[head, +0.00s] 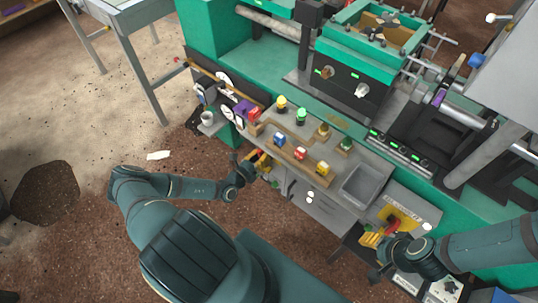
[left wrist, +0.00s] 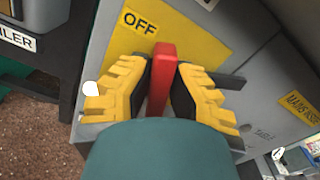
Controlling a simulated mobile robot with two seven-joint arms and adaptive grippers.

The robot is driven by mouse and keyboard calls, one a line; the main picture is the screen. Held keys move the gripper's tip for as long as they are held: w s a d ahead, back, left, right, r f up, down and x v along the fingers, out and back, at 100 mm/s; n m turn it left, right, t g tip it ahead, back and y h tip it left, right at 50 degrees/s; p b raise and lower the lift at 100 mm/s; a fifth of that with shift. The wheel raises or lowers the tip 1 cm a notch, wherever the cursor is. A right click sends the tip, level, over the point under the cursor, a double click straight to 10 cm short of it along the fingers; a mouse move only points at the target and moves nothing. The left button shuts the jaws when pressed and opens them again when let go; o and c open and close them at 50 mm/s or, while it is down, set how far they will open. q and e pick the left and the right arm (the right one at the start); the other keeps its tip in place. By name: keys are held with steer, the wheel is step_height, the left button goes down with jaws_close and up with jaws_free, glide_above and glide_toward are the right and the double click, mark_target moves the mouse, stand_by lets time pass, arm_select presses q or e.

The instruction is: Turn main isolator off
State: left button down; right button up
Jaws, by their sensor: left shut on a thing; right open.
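In the left wrist view a red handle (left wrist: 163,66) stands in front of a yellow plate (left wrist: 188,42), its visible end beside the word OFF (left wrist: 139,20). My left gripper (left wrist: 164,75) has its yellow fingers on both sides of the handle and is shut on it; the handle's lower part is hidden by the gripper. A partly visible label beginning MAINS (left wrist: 300,106) is at the right. In the head view my left gripper (head: 256,162) is at the cabinet front. My right gripper (head: 380,242) is open at the lower right, near a yellow plate (head: 410,217) on a grey box.
The bench above the cabinet carries several coloured buttons (head: 300,116) and a grey tray (head: 360,186). A green machine (head: 365,50) stands behind. Brown floor (head: 100,230) is open at the left. In the wrist view a dark box with a partly visible label (left wrist: 18,38) is at the left.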

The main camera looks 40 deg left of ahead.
arm_select(q)
steer(key=shift+w+a+r+n, duration=0.1)
steer(key=shift+w+n, duration=0.1)
steer(key=shift+n, duration=1.3)
steer(key=n, duration=0.1)
steer(key=n+b, duration=0.1)
steer(key=n, duration=0.3)
steer(key=shift+a+f+b, duration=0.3)
steer(key=shift+f+b, duration=0.05)
steer(key=n+b, duration=0.1)
steer(key=n, duration=0.4)
steer(key=shift+f+b, duration=0.2)
steer(key=shift+b, duration=0.1)
arm_select(e)
step_height(320, 180, down, 3)
steer(key=shift+s+a+f, duration=0.1)
steer(key=shift+s, duration=0.05)
arm_select(q)
steer(key=shift+n, duration=0.4)
arm_select(e)
steer(key=shift+f, duration=0.1)
arm_select(q)
steer(key=c, duration=1.1)
jaws_free()
steer(key=shift+o, duration=1)
steer(key=shift+f, duration=0.15)
